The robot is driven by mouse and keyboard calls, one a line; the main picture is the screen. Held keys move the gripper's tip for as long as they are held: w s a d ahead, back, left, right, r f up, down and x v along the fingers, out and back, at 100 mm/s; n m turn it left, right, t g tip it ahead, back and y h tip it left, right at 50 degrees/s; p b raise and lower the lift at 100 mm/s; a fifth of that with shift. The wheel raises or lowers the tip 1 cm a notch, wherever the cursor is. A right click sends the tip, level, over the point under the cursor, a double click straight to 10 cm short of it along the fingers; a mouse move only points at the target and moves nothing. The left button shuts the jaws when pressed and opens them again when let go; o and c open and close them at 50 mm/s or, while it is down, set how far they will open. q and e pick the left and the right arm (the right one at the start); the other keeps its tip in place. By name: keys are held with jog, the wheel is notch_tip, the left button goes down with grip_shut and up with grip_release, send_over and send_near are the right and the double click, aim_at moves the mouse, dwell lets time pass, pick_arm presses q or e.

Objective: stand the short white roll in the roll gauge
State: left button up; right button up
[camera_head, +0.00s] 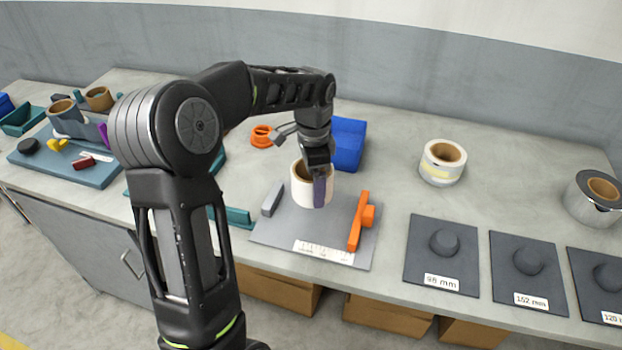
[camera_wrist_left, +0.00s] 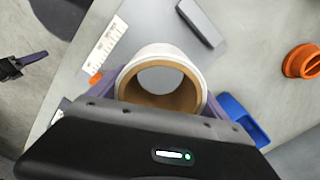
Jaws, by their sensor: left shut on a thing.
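The short white roll (camera_head: 305,192) has a brown core and is upright. My left gripper (camera_head: 317,182) is shut on it from above, with one purple finger on its near side. The roll is over the roll gauge, a grey plate (camera_head: 277,233) with a grey block (camera_head: 272,198), an orange stop (camera_head: 358,220) and a ruler strip. I cannot tell whether the roll touches the plate. In the left wrist view the roll (camera_wrist_left: 165,100) sits between the purple fingers (camera_wrist_left: 160,88). What looks like my right gripper (camera_wrist_left: 22,65) shows at that view's left edge, its opening unclear.
A blue bin (camera_head: 348,145) and an orange ring (camera_head: 261,137) are behind the gauge. Another white roll (camera_head: 442,163) and a silver roll (camera_head: 595,198) stand to the right. Dark labelled pads (camera_head: 440,270) lie in front of them. A teal tray (camera_head: 65,170) with several items is at left.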

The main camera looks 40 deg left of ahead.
pick_arm(q)
notch_tip(320, 180, down, 6)
jog(key=b, duration=0.4)
jog(key=shift+a+r, duration=0.1)
jog(key=shift+r, duration=0.1)
jog(key=shift+f, duration=0.1)
dwell(1.3)
jog(key=shift+f+b, duration=0.5)
jog(key=shift+f, duration=0.1)
dwell(0.4)
jog(key=o, duration=1.3)
jog(key=shift+s, duration=0.1)
